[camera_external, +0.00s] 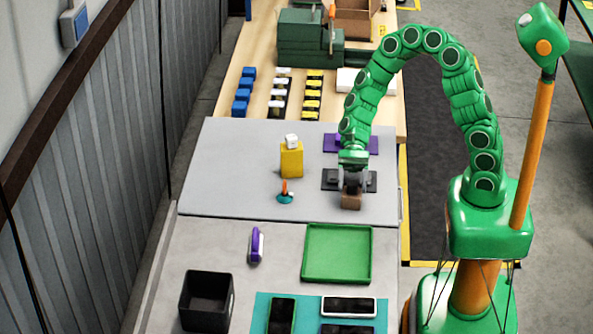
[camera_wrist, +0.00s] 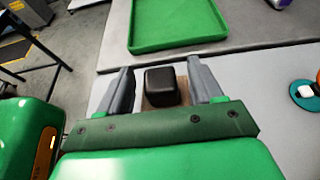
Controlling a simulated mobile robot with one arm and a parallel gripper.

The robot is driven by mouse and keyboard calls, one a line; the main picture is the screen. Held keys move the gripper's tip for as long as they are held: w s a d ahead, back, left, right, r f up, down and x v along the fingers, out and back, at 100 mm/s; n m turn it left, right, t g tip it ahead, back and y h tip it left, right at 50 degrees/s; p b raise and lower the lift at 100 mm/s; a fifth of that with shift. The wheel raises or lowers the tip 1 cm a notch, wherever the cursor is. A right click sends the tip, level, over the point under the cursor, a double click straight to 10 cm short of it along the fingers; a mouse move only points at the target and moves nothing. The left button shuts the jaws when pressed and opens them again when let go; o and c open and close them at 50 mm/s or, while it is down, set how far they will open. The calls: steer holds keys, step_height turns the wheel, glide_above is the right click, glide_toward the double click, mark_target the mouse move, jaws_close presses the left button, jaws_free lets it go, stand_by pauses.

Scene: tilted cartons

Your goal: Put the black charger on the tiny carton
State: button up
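The black charger (camera_wrist: 161,84) is a small dark block with rounded edges in the wrist view. It appears to sit on the tiny brown carton (camera_wrist: 150,102), whose cardboard shows around and below it. The carton also shows in the external view (camera_external: 351,201), on the grey table below my gripper (camera_external: 353,186). In the wrist view, the two grey fingers of my gripper (camera_wrist: 164,88) stand apart on either side of the charger, with gaps between them and it. My gripper is open. In the external view the charger is hidden by my gripper.
A green tray (camera_external: 337,281) lies in front of the carton. A dark mat (camera_external: 330,180) and a purple mat (camera_external: 330,143) lie behind. A yellow bottle (camera_external: 291,161) and a teal-based orange item (camera_external: 285,197) stand to the left. The table's left side has free room.

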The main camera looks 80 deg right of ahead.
steer(key=shift+d+r, duration=0.1)
steer(key=shift+r, duration=0.05)
steer(key=v, duration=1.2)
steer(key=s+a+r+n+g+h, duration=0.25)
steer(key=s+a+n, duration=0.2)
steer(key=s, duration=0.25)
steer(key=s+a+r+n+g+h, duration=0.1)
steer(key=s+a+r+n+h, duration=0.25)
steer(key=s+n, duration=0.3)
steer(key=s+d+r+n+t+h, duration=0.1)
steer(key=s+d+n+h, duration=0.2)
steer(key=s, duration=0.4)
steer(key=s+d+r+n+h, duration=0.1)
steer(key=s+d+n+h, duration=0.2)
steer(key=s, duration=0.4)
steer(key=shift+s+d+r+n+t+h, duration=0.15)
steer(key=shift+s+d+n+t+h, duration=0.15)
steer(key=shift+n+h, duration=0.3)
